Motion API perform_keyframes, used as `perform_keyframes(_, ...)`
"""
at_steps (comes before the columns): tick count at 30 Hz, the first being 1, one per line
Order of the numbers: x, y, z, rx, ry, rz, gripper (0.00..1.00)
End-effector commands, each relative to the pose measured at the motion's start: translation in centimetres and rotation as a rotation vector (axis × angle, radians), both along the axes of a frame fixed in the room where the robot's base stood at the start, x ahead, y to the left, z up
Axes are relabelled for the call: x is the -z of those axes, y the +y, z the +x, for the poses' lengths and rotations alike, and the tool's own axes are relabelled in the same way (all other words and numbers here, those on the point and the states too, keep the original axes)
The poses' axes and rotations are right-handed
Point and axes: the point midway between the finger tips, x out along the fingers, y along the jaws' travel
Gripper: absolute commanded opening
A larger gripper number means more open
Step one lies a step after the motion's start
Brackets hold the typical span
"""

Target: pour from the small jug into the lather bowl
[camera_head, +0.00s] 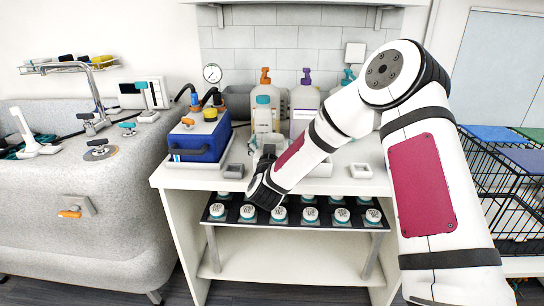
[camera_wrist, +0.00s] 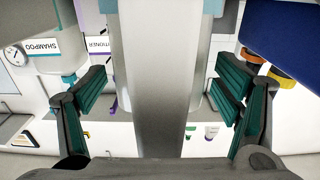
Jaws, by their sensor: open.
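In the wrist view the two dark green-padded fingers of my gripper (camera_wrist: 162,95) are spread wide apart. A grey metallic upright piece (camera_wrist: 160,70), which looks like the handle of the small jug, stands between them, with a gap to each finger. A wider grey body, seemingly the jug, shows behind it. In the head view my gripper (camera_head: 266,158) is over the counter, largely hidden by my wrist. A grey shape just beyond it may be the jug. I cannot pick out the lather bowl with certainty in either view.
On the white counter (camera_head: 335,180), a blue box (camera_head: 195,145) stands left and pump bottles (camera_head: 303,105) stand behind. Several lidded pots (camera_head: 310,215) fill a black rack below. A tub is left; wire cages are right.

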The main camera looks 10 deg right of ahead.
Motion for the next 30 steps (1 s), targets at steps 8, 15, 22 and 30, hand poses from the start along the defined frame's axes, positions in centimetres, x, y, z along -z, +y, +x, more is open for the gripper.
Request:
perform_keyframes(8,0.0,0.0,0.0,0.000,0.000,0.000,0.43)
perform_keyframes(15,0.0,0.0,0.0,0.000,-0.001,0.001,0.27)
perform_keyframes(22,-1.3,0.0,-0.1,0.000,-0.004,-0.001,0.27)
perform_keyframes(30,-6.4,0.1,-0.1,0.001,-0.007,-0.001,0.27)
